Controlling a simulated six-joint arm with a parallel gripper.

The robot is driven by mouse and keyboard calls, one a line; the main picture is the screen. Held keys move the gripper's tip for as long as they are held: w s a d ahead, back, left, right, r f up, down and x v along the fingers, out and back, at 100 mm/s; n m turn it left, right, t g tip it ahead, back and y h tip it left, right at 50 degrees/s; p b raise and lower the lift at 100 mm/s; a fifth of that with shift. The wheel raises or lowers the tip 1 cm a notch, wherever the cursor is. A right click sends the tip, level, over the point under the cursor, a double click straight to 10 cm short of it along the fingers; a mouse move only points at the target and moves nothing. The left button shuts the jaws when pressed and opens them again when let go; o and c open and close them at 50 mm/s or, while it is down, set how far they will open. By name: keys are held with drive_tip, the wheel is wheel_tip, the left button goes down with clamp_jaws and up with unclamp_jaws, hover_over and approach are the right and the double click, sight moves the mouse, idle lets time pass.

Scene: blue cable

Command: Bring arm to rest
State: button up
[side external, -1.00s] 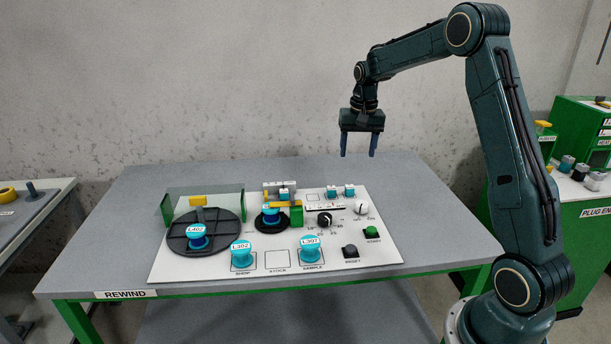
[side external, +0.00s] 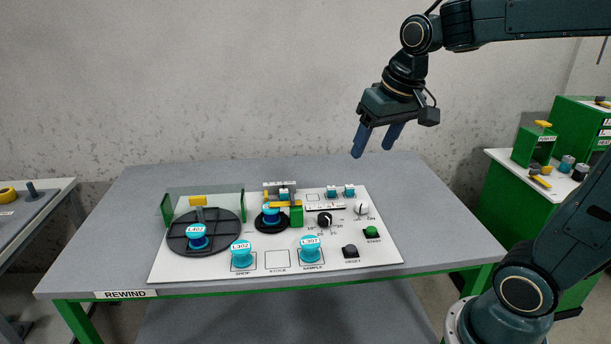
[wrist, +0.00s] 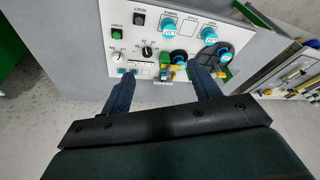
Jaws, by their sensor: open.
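My gripper (side external: 374,143) is open and empty, high above the back right of the rewind table in the side view. Its two blue fingers are apart and tilted, pointing down and to the left. In the wrist view my gripper (wrist: 163,92) frames the white panel from above, with nothing between its fingers. My arm reaches in from the right at the top of the side view. The white panel (side external: 220,268) lies flat on the grey table (side external: 145,185), well below the gripper and apart from it.
The panel carries a black turntable (side external: 180,232) with a cyan spool (side external: 197,238), more cyan spools labelled L302 (side external: 241,256) and L307 (side external: 311,250), knobs and a green START button (side external: 371,232). A green side bench (side external: 515,192) stands at right. The air around the gripper is clear.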

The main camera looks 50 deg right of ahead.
drive_tip(key=s+a+f+n+t, duration=0.1)
drive_tip(key=s+a, duration=0.5)
drive_tip(key=s, duration=0.6)
drive_tip(key=f+n, duration=0.1)
drive_tip(key=n, duration=0.1)
drive_tip(key=shift+s+a+f+n+t+y, duration=0.15)
drive_tip(key=shift+a+f+n+t+y, duration=0.05)
drive_tip(key=shift+n+t+y, duration=0.2)
